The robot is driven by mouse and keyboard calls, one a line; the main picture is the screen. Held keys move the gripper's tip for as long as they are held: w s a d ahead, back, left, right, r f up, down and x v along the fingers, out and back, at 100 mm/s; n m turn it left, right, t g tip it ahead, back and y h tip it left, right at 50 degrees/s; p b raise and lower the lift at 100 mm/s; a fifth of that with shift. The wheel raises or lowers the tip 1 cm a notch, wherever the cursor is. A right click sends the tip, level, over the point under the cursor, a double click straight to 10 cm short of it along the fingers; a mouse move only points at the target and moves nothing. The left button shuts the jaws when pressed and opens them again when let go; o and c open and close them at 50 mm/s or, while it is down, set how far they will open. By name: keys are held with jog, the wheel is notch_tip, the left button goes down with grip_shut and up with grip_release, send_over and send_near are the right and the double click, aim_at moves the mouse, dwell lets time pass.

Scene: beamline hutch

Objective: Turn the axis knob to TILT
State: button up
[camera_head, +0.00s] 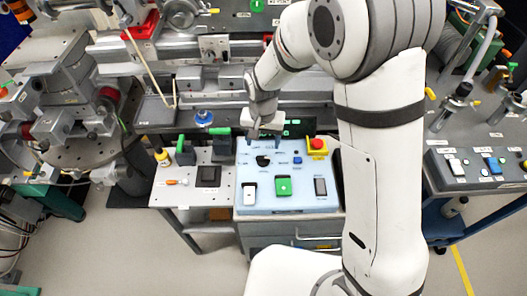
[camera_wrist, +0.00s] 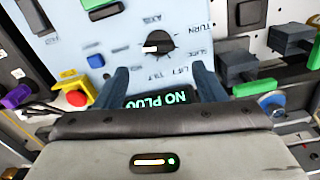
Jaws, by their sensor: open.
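The axis knob (camera_wrist: 158,43) is round and black with a white mark, on a light blue panel (camera_head: 300,203). In the wrist view the mark lies on its left side; which label it selects I cannot tell for sure. The knob also shows small and dark in the head view (camera_head: 263,160). My gripper (camera_wrist: 161,80) is open, its two blue-grey fingers spread over the panel, below the knob in the wrist view and apart from it. Nothing is between the fingertips but panel.
A lit green display reading "NO PLUG" (camera_wrist: 165,98) shows between my fingers. The panel also bears a red emergency button (camera_head: 317,144), a green button (camera_head: 283,186), a white switch (camera_head: 249,192) and a blue button (camera_head: 297,160). Green-handled clamps (camera_head: 221,147) stand just left of it.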

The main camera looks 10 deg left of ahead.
aim_at(263, 157)
notch_tip(263, 157, down, 7)
jog(key=shift+d+f+p, duration=0.1)
jog(key=shift+p, duration=0.4)
jog(key=c, duration=1)
